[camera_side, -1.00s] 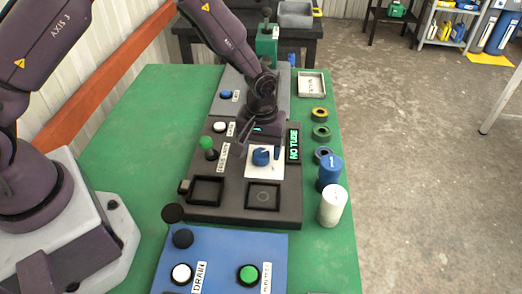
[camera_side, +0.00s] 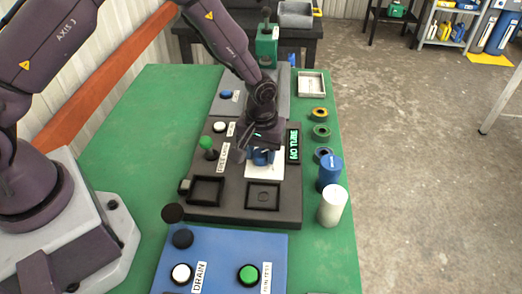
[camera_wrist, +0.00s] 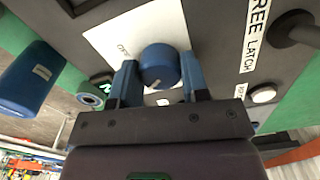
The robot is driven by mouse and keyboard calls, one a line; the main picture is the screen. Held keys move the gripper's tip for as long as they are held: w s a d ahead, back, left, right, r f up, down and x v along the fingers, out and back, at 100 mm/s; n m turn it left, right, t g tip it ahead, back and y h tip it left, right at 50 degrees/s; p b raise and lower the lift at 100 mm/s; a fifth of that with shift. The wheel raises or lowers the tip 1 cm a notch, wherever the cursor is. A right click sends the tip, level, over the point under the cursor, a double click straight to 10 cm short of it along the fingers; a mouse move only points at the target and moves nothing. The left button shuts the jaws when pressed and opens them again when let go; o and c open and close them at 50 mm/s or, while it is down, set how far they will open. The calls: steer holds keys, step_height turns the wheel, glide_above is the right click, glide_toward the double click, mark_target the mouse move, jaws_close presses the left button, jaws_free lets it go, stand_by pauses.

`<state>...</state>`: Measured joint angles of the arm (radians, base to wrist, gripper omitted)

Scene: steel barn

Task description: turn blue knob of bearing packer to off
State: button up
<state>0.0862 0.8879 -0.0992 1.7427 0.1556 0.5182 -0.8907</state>
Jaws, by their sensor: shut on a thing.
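The blue knob (camera_wrist: 160,64) sits on a white plate (camera_wrist: 115,35) on the dark panel of the bearing packer (camera_side: 228,205). In the wrist view my gripper (camera_wrist: 158,76) has one blue-padded finger on each side of the knob, shut on it. A light pointer mark shows on the knob's edge nearest the gripper. Part of an "OFF" label shows on the plate beside the knob. In the side view my gripper (camera_side: 260,156) comes down over the knob and hides most of it. A display (camera_side: 293,145) beside it shows green letters.
A blue control box (camera_side: 220,255) with several buttons stands in front. A blue cylinder (camera_side: 330,172), a white cylinder (camera_side: 332,206) and several rings (camera_side: 320,131) line the right side.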

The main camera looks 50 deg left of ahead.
mark_target(261, 152)
steer(key=m, duration=1.3)
steer(key=shift+m, duration=0.4)
stand_by(0.4)
steer(key=o, duration=0.9)
steer(key=shift+r, duration=0.1)
step_height(261, 152, up, 13)
steer(key=shift+f, duration=0.1)
